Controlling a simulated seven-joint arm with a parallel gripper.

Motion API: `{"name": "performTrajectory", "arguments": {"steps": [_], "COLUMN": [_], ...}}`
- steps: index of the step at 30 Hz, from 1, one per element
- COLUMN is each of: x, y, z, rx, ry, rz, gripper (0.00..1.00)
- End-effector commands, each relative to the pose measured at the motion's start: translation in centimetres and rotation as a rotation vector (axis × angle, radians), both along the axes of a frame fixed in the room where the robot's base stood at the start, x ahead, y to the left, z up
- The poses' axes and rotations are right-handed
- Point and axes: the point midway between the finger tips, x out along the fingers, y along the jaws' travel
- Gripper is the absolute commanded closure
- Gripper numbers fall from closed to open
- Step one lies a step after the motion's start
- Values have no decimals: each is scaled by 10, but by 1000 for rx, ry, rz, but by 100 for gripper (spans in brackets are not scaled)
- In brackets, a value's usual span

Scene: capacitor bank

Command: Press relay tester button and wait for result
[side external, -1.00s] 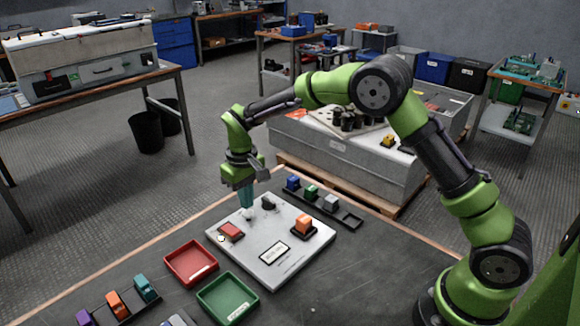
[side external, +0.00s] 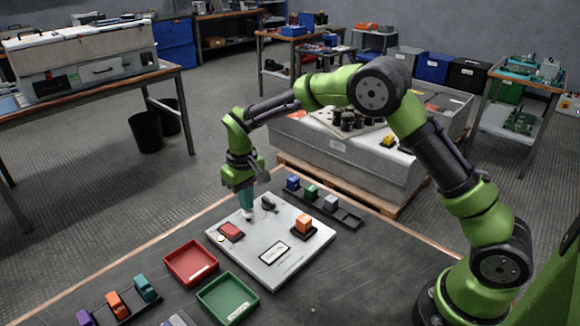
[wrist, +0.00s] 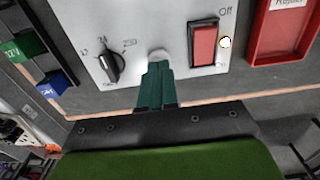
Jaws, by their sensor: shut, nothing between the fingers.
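The relay tester (side external: 285,272) is a light grey panel on the dark table. It has a red rocker switch (side external: 231,231), a black knob (side external: 268,203), a label or display window (side external: 275,252) and an orange relay (side external: 304,223) in a black socket. My gripper (side external: 247,212) is shut and empty, pointing down at the panel's far-left part. In the wrist view a pale round button (wrist: 158,54) shows just beyond the teal fingertips (wrist: 157,66), between knob and switch. Whether the tips touch it I cannot tell. A small pale lamp (wrist: 225,42) sits beside the switch.
A red tray (side external: 191,263) and a green tray (side external: 228,298) lie left of the tester. A rack (side external: 345,217) with blue, green and grey relays stands behind it. Another rack with purple, orange and teal relays (side external: 146,288) is at the front left.

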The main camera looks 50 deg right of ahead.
Motion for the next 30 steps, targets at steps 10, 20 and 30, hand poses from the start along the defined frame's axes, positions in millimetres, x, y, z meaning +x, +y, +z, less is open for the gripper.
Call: {"name": "performTrajectory", "arguments": {"steps": [10,20,30], "x": [0,0,0], "y": [0,0,0], "z": [-7,-14,-21], "rx": [0,1,0], "ry": [1,1,1], "rz": [0,0,1], "gripper": [100,100,100]}}
